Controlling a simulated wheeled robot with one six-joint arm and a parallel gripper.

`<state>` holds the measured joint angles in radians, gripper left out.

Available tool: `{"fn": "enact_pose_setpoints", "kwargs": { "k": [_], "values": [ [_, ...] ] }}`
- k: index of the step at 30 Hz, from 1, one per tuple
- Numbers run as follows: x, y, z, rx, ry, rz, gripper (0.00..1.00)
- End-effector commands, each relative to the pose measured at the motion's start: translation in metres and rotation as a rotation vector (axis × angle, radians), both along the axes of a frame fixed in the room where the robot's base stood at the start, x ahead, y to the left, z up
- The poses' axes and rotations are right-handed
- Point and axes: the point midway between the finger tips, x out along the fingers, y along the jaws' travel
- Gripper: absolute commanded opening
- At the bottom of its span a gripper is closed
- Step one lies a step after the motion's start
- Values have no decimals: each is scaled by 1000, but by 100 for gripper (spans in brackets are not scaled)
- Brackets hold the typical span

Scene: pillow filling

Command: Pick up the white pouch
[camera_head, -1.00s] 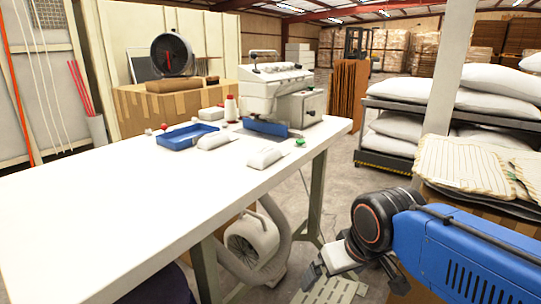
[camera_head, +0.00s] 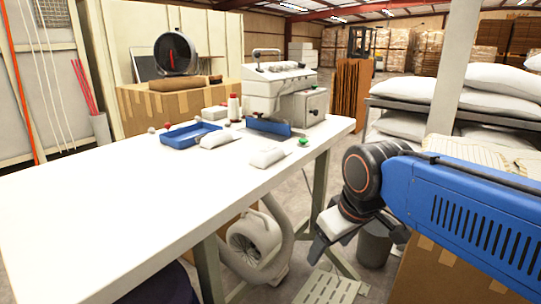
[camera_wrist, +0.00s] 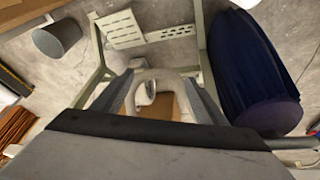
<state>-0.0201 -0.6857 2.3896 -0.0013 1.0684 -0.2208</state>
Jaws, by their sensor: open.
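Two small white pouches lie on the white table (camera_head: 110,200). One white pouch (camera_head: 267,157) is close to the table's right edge, and the other white pouch (camera_head: 219,140) lies a little further back and left, beside the blue tray. My gripper (camera_head: 318,252) hangs off the right side of the table, lower than its top and apart from both pouches. It is open and points down. In the wrist view, the fingers of my gripper (camera_wrist: 162,88) are spread with nothing held between them, and no pouch shows there.
A blower (camera_head: 252,237) is under the table. A grey bin (camera_head: 374,246) stands on the floor. The table's front is clear.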

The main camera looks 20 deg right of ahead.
Motion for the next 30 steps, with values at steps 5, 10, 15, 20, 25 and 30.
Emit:
{"fn": "enact_pose_setpoints", "kwargs": {
  "k": [5, 10, 15, 20, 25, 30],
  "values": [
    [47, 8, 69, -96, 54, 289, 66],
    [88, 17, 126, -175, 104, 571, 66],
    [129, 28, 178, -242, 147, 860, 66],
    [166, 40, 220, -292, 183, 1134, 66],
    [204, 54, 259, -332, 212, 1429, 66],
    [235, 68, 288, -356, 229, 1702, 66]
  ]
}}
